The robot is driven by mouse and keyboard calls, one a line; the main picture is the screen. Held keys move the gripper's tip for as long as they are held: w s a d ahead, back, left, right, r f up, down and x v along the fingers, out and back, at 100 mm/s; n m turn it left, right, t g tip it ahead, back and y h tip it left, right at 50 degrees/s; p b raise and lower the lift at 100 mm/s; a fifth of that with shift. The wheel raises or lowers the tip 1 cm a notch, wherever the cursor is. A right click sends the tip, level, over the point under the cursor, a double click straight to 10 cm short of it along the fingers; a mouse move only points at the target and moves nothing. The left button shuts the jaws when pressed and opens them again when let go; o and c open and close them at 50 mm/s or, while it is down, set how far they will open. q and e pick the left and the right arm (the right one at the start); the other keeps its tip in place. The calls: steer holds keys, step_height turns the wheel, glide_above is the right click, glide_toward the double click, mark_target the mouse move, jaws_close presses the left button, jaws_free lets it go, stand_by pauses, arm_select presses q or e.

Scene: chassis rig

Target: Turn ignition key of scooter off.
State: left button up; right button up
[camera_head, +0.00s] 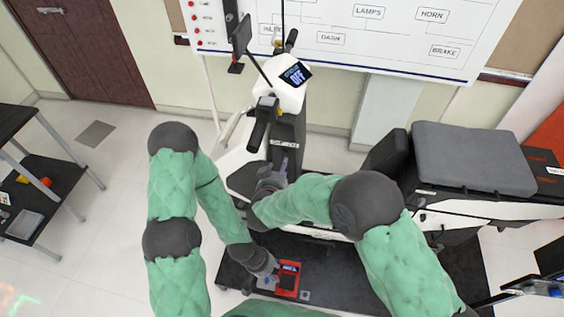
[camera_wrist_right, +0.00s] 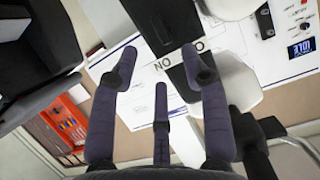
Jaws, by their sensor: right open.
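The white and black scooter (camera_head: 240,160) stands in the middle of the head view. My right gripper (camera_head: 274,175) is in front of the scooter's front column, below the handlebar. In the right wrist view its purple fingers (camera_wrist_right: 160,68) are spread apart with nothing between them. A black part (camera_wrist_right: 158,22) and white scooter bodywork (camera_wrist_right: 238,82) lie beyond the fingertips. My left gripper (camera_head: 266,268) is low, beside a red device (camera_head: 288,278); its fingers are too small to judge.
The scooter's grey seat (camera_head: 470,158) is at the right. A whiteboard (camera_head: 400,30) with a wiring diagram hangs behind. A black shelf (camera_head: 35,185) stands at the left. Open floor (camera_head: 110,220) lies between shelf and scooter. In the wrist view, a red tool panel (camera_wrist_right: 65,120) shows at left.

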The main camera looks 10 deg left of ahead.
steer(key=v, duration=0.4)
steer(key=shift+s+r, duration=0.15)
steer(key=shift+s, duration=0.25)
steer(key=d+f+g+y+b, duration=0.1)
steer(key=d+f+g+b, duration=0.15)
steer(key=d+f, duration=0.55)
steer(key=d+f+g+b, duration=0.2)
steer(key=d+f+g, duration=0.15)
steer(key=f, duration=0.85)
steer(key=s+d+f+m+g+y+b, duration=0.1)
steer(key=s+d+f+g, duration=0.1)
steer(key=s+f, duration=0.3)
steer(key=s+d+f+g+y+b, duration=0.1)
steer(key=s+d+f+g+b, duration=0.1)
steer(key=s+d+f, duration=0.3)
steer(key=s+d+f+m+g+y+b, duration=0.1)
steer(key=s+f, duration=0.4)
steer(key=s, duration=0.5)
steer(key=d+g+b, duration=0.1)
steer(key=d+g, duration=0.1)
steer(key=shift+s+d+f+m, duration=0.3)
steer(key=shift+s+d+f, duration=0.05)
steer(key=shift+f, duration=0.05)
